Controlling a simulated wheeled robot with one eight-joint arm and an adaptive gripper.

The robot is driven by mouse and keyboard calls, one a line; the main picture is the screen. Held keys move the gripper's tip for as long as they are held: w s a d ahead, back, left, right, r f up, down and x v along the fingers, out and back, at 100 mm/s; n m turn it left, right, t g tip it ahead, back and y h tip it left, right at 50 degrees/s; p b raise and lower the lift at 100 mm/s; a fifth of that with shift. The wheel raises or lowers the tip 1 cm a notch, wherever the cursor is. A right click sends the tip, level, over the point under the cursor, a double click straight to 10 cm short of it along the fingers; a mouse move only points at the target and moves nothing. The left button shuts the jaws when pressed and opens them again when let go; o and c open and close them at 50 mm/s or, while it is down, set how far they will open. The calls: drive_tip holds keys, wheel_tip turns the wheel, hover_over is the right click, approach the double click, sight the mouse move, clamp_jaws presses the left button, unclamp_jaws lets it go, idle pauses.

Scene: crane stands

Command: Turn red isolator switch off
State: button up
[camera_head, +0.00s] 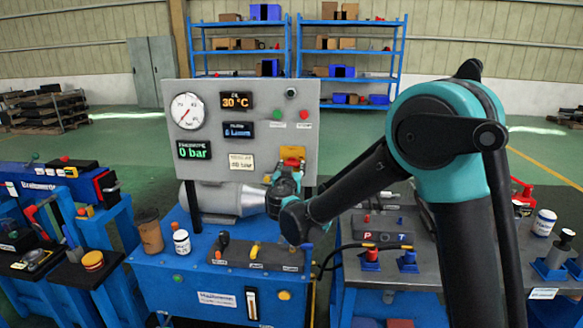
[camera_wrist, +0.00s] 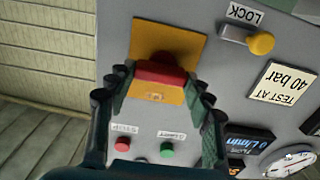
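The red isolator switch is a red handle (camera_wrist: 160,75) on a yellow plate (camera_wrist: 185,50), fixed to a grey panel. In the head view the yellow plate (camera_head: 293,153) is at the panel's lower right, partly covered by my gripper (camera_head: 286,172). In the wrist view, which is turned nearly upside down, my gripper (camera_wrist: 158,88) has its fingers spread, one at each end of the red handle. The fingertips are very close to the handle; I cannot tell whether they touch it.
The panel (camera_head: 225,95) carries a dial gauge (camera_head: 187,111), displays and buttons. A yellow-tipped LOCK lever (camera_wrist: 262,43) sits beside the switch. Below are a grey cylinder (camera_head: 222,200), a blue bench (camera_head: 180,290), a white jar (camera_head: 181,242) and several small levers.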

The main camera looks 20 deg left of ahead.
drive_tip(key=c, duration=0.4)
drive_tip(key=shift+o, duration=0.2)
drive_tip(key=shift+n, duration=0.3)
drive_tip(key=shift+s+a+f+n, duration=0.1)
drive_tip(key=shift+a+n, duration=0.05)
drive_tip(key=shift+n, duration=4.15)
drive_tip(key=shift+a+n, duration=0.15)
drive_tip(key=shift+n, duration=4.15)
drive_tip(key=o, duration=1.1)
